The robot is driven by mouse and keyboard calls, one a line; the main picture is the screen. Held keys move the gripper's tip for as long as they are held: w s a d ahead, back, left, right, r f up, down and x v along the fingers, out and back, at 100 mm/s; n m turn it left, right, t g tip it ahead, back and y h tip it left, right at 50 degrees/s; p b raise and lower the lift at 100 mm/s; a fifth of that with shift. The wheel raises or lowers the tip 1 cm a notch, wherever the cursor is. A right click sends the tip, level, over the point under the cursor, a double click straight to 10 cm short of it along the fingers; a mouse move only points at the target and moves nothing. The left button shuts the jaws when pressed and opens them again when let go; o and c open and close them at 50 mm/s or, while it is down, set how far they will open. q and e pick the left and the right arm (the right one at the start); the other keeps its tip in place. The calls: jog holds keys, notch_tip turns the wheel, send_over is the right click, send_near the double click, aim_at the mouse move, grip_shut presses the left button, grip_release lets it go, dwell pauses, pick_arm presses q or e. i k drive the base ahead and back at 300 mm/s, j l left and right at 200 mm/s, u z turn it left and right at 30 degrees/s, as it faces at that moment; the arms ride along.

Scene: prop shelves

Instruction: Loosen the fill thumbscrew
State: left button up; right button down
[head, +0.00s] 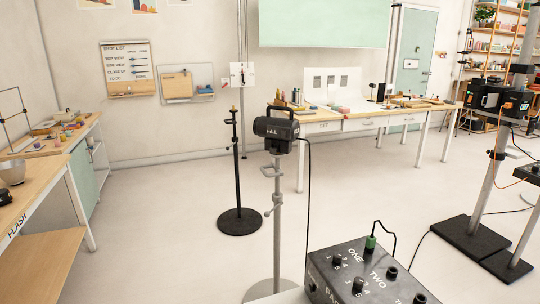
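A black lamp head (276,130) with a white label that seems to read FILL sits on top of a grey stand (277,245) in the middle of the head view. A small bracket with a side knob (267,171) shows just below the lamp. Lower on the pole is a collar with a small screw handle (268,211) sticking out to the left. I cannot tell from this view which of these is the thumbscrew or how tight it is. Neither of my grippers is in view.
A black control box (345,262) with knobs and a green plug (370,243) stands front right. A black round-based stand (240,221) is behind the lamp. A workbench (345,124) is at the back, the FLASH table (35,190) left, another stand (483,205) right. Cables cross the floor.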

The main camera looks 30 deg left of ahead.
aim_at(272, 151)
jog(key=k+z, duration=0.3)
jog(key=k+l+z, duration=0.1)
jog(key=k+z, duration=0.2)
jog(key=z, duration=1.95)
jog(key=k+j+z, duration=0.15)
jog(key=k+j, duration=0.15)
jog(key=j, duration=0.25)
jog(key=k+j+z, duration=0.2)
jog(key=k+j, duration=0.15)
jog(key=j, duration=0.15)
jog(key=k+j+z, duration=0.15)
jog(key=k+j, duration=0.2)
jog(key=j, duration=0.15)
jog(key=k+j, duration=1.4)
jog(key=j, duration=0.2)
